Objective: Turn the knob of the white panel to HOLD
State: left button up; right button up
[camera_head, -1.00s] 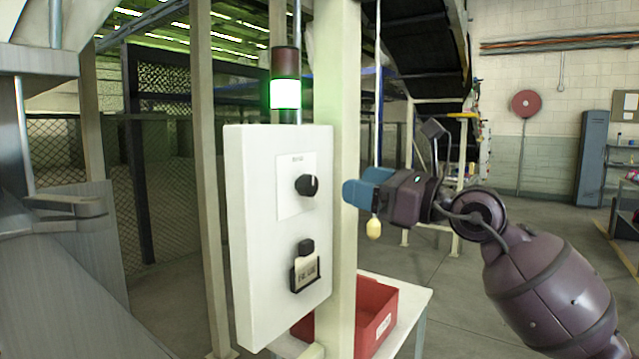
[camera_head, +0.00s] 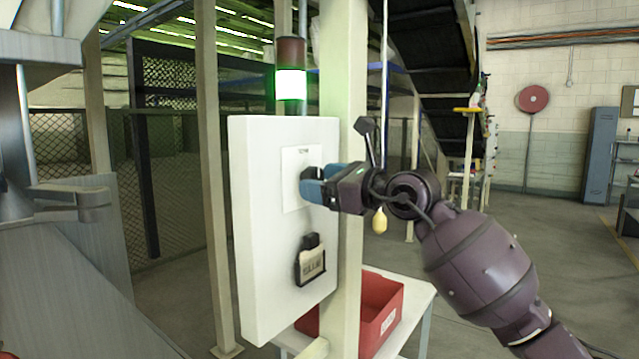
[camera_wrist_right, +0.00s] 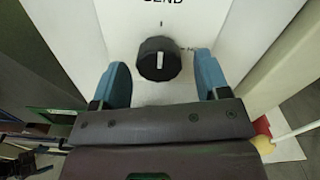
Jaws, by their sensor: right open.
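The white panel (camera_head: 262,215) stands upright on a cream post, left of centre in the head view. Its black knob is mostly hidden there behind my right gripper (camera_head: 312,186). In the right wrist view the round black knob (camera_wrist_right: 158,60) sits between the two blue fingers of my right gripper (camera_wrist_right: 165,85), with a gap on each side. The knob's white mark points up. A printed word above it is cut off and reads like "SEND". My right gripper is open. My left gripper is not in the head view.
A black holder with a tag (camera_head: 310,262) is on the panel below the knob. A lit green signal lamp (camera_head: 291,84) stands above the panel. A red bin (camera_head: 384,305) is on a white table to the lower right. A yellow pull handle (camera_head: 379,221) hangs near my right arm.

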jog(key=shift+w+a, duration=0.25)
jog(key=shift+a, duration=0.1)
jog(key=c, duration=0.9)
jog(key=shift+c, duration=0.2)
